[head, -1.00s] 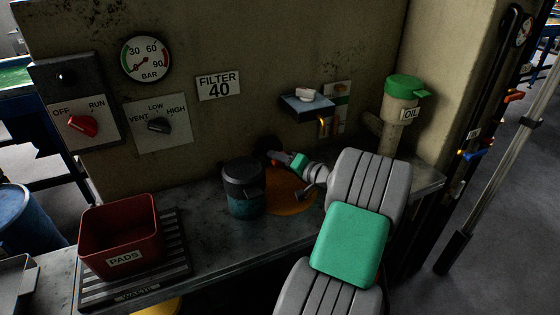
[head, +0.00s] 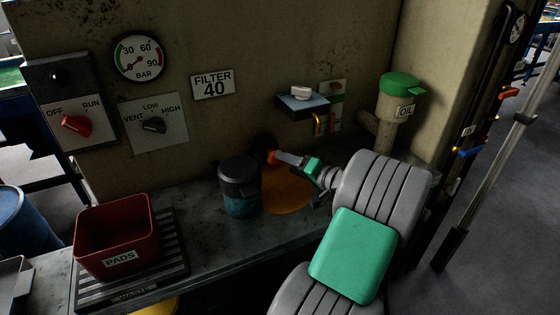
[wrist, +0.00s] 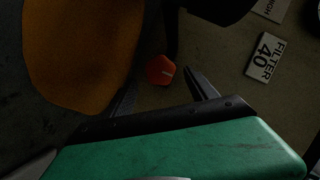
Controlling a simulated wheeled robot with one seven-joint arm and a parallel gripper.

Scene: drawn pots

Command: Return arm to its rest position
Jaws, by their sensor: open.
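My gripper (head: 288,158) is at the end of my grey and green arm, near the back wall above the bench. In the wrist view its two dark fingers (wrist: 163,92) are spread apart with nothing between them. A red-orange knob (wrist: 160,70) with a pale mark shows just beyond the fingers, apart from them. The same knob (head: 273,157) shows in the head view, left of the fingertips. My arm hides part of the bench on the right.
A dark-lidded jar (head: 240,188) stands left of my gripper. An orange round patch (head: 288,192) lies below it. A shelf (head: 303,107) and a green-lidded oil container (head: 397,101) are nearby. A red PADS bin (head: 117,238) sits on a slatted tray (head: 172,252) at left.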

